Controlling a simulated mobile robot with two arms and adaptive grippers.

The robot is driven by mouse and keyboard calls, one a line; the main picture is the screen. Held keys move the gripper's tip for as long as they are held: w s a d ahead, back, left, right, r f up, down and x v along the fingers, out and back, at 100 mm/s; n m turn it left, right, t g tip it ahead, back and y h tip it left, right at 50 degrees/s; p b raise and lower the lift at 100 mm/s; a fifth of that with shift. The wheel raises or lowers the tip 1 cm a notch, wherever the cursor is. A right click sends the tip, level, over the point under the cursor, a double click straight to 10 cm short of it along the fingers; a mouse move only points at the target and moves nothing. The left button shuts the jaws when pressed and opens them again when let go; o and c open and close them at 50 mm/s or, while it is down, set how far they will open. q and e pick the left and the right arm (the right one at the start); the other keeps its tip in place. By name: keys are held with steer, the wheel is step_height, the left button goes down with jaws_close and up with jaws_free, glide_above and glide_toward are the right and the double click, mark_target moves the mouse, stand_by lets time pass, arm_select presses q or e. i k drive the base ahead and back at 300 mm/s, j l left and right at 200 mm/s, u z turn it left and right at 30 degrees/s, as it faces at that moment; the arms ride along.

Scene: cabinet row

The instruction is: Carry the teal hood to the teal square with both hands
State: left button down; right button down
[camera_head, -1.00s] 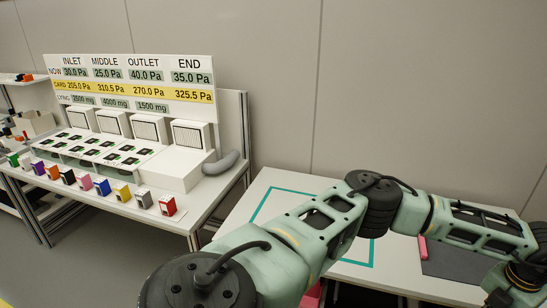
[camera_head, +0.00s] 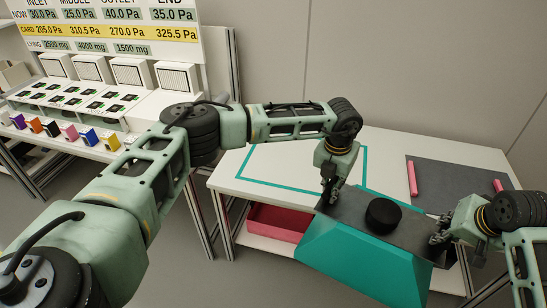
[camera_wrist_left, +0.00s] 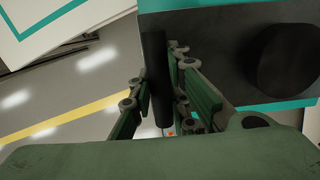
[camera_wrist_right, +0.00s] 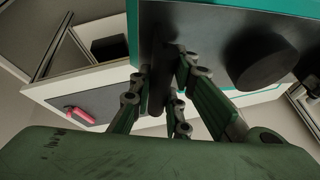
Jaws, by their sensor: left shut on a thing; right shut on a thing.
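The teal hood (camera_head: 365,262) has sloping teal sides, a dark grey top and a black round piece (camera_head: 383,215) on it. It hangs in front of the table's front edge, to the right of and nearer than the teal square (camera_head: 282,187). My left gripper (camera_head: 331,193) is shut on a dark bar at the hood's left end, which shows in the left wrist view (camera_wrist_left: 155,80). My right gripper (camera_head: 438,237) is shut on a similar bar at the right end, seen in the right wrist view (camera_wrist_right: 160,85). The hood's underside is hidden.
The square is an outline on a white table (camera_head: 390,147), and its inside looks clear. A dark grey mat (camera_head: 455,178) with pink bars (camera_head: 412,179) lies to its right. A red bin (camera_head: 278,222) sits below the tabletop. A bench with small coloured boxes (camera_head: 88,137) stands left.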

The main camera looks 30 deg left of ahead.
mark_target(306, 161)
steer(key=i+j+u, duration=0.35)
steer(key=i+u, duration=0.15)
steer(key=i+j, duration=0.15)
steer(key=i, duration=0.25)
steer(key=i+j, duration=0.15)
steer(key=i, duration=0.25)
